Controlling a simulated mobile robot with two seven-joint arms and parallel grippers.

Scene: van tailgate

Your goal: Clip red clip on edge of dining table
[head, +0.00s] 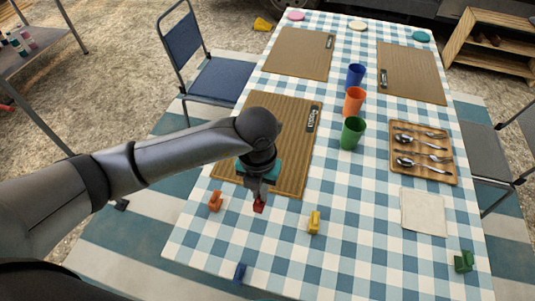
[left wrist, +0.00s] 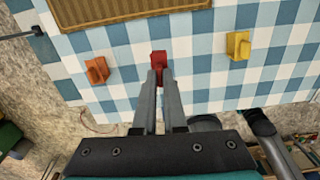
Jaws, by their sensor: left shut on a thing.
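The red clip (head: 259,205) is between the fingertips of my left gripper (head: 260,196), over the near part of the dining table (head: 360,265). In the left wrist view the red clip (left wrist: 158,60) shows at the tips of my left gripper (left wrist: 157,76), which is shut on it. I cannot tell whether the clip touches the cloth. The table has a blue and white checked cloth. An orange clip (head: 215,201) lies left of the red clip and a yellow clip (head: 314,222) lies right of it. My right gripper is not in view.
A blue clip (head: 240,272) is at the table's near edge and a green clip (head: 464,261) is near the right corner. Brown placemats (head: 298,52), several cups (head: 351,132) and a cutlery tray (head: 423,172) are farther back. A blue chair (head: 213,80) stands left.

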